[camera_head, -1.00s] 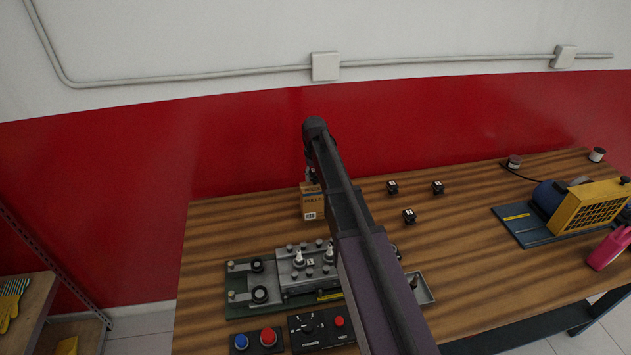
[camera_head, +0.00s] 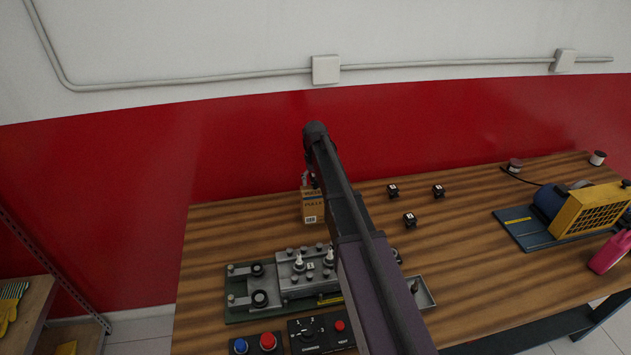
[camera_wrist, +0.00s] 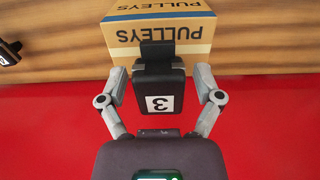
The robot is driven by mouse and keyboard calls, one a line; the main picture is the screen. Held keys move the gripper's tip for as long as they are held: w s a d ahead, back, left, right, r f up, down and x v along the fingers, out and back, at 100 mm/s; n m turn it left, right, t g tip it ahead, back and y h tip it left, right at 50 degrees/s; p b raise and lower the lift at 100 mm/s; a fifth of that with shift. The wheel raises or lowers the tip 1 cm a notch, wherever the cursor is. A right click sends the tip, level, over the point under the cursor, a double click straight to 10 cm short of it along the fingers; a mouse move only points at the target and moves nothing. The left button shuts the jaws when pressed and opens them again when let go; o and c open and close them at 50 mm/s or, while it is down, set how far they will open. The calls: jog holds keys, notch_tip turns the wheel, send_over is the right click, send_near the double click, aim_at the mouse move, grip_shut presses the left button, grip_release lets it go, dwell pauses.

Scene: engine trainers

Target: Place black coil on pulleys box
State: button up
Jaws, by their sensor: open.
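The pulleys box (camera_head: 312,211) is a brown carton standing on the back left of the wooden table. It also fills the top of the wrist view (camera_wrist: 195,40), with its lettering upside down. A black coil (camera_wrist: 160,78) with a white label "3" is between the fingers of my gripper (camera_wrist: 160,80), overlapping the box in the wrist view. The fingers are spread on either side of it. I cannot tell whether the coil touches the box top. In the head view my gripper (camera_head: 309,180) is at the box's top, and the coil there is hard to make out.
Three small black labelled blocks (camera_head: 410,219) lie right of the box. An engine trainer (camera_head: 305,272) and control boxes (camera_head: 322,328) are in front. A yellow and blue machine (camera_head: 585,212) and a pink bottle (camera_head: 611,250) are at right. The red wall (camera_head: 250,140) is close behind.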

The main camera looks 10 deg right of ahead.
jog(key=shift+r, duration=0.15)
notch_tip(320, 180, up, 12)
jog(key=p, duration=1.2)
dwell(0.8)
jog(key=s, duration=2.9)
jog(key=shift+a, duration=0.35)
